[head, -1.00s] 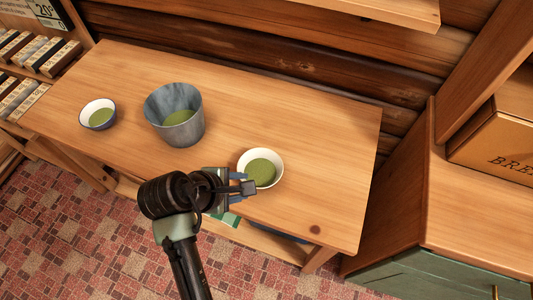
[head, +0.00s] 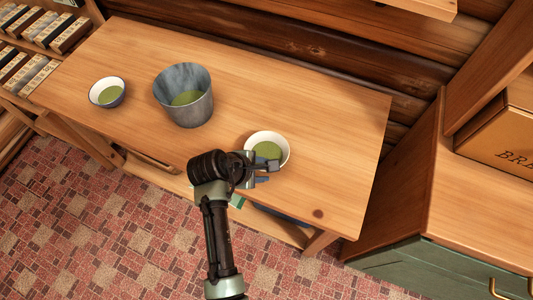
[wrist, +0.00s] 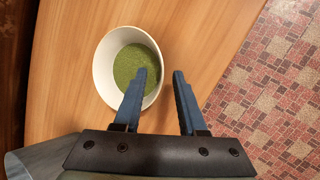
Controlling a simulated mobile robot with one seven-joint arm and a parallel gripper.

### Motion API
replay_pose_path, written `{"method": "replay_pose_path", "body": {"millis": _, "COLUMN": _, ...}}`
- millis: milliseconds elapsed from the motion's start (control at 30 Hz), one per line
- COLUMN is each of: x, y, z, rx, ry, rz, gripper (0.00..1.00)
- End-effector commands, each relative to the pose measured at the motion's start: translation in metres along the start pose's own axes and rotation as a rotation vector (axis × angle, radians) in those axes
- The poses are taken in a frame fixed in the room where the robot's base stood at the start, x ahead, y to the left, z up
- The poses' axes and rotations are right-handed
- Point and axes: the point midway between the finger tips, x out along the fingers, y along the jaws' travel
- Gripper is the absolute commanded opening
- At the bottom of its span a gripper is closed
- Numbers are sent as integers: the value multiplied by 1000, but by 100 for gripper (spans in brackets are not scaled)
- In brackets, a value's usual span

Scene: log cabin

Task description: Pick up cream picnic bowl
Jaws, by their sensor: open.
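The cream picnic bowl (head: 284,141) stands upright on the wooden table, right of the table's middle, with a green inside or filling. In the wrist view the cream bowl (wrist: 104,68) lies just ahead of my gripper. My gripper (head: 268,172) is at the bowl's near side in the head view. In the wrist view my gripper (wrist: 160,75) is open, with two blue fingers. The left finger overlaps the bowl's green inside and the right finger is outside its rim. No grip on the rim shows; I cannot tell whether a finger touches it.
A grey bucket (head: 198,110) stands left of the cream bowl on the wooden table (head: 335,120). A blue-rimmed white bowl (head: 107,104) stands farther left. A cabinet with a cardboard box (head: 505,140) is at the right. The table's right end is clear.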

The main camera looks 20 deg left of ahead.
Motion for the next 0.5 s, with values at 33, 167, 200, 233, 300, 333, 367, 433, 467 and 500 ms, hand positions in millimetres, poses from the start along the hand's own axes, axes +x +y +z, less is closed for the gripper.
{"method": "replay_pose_path", "body": {"millis": 33, "x": 8, "y": 1, "z": -1, "rx": 0, "ry": -1, "rz": -2, "gripper": 41}}
{"method": "replay_pose_path", "body": {"millis": 167, "x": 24, "y": 1, "z": -1, "rx": 0, "ry": -1, "rz": -2, "gripper": 41}}
{"method": "replay_pose_path", "body": {"millis": 200, "x": 27, "y": 1, "z": -2, "rx": 0, "ry": -1, "rz": -1, "gripper": 41}}
{"method": "replay_pose_path", "body": {"millis": 233, "x": 28, "y": 1, "z": -2, "rx": 0, "ry": 0, "rz": -1, "gripper": 41}}
{"method": "replay_pose_path", "body": {"millis": 300, "x": 30, "y": 2, "z": -2, "rx": 0, "ry": 0, "rz": 0, "gripper": 41}}
{"method": "replay_pose_path", "body": {"millis": 333, "x": 30, "y": 2, "z": -2, "rx": 0, "ry": 0, "rz": 0, "gripper": 41}}
{"method": "replay_pose_path", "body": {"millis": 367, "x": 30, "y": 2, "z": -2, "rx": 0, "ry": 1, "rz": 0, "gripper": 41}}
{"method": "replay_pose_path", "body": {"millis": 433, "x": 30, "y": 2, "z": -2, "rx": 0, "ry": 1, "rz": 1, "gripper": 41}}
{"method": "replay_pose_path", "body": {"millis": 467, "x": 30, "y": 2, "z": -2, "rx": 0, "ry": 1, "rz": 1, "gripper": 41}}
{"method": "replay_pose_path", "body": {"millis": 500, "x": 30, "y": 2, "z": -2, "rx": 0, "ry": 1, "rz": 1, "gripper": 41}}
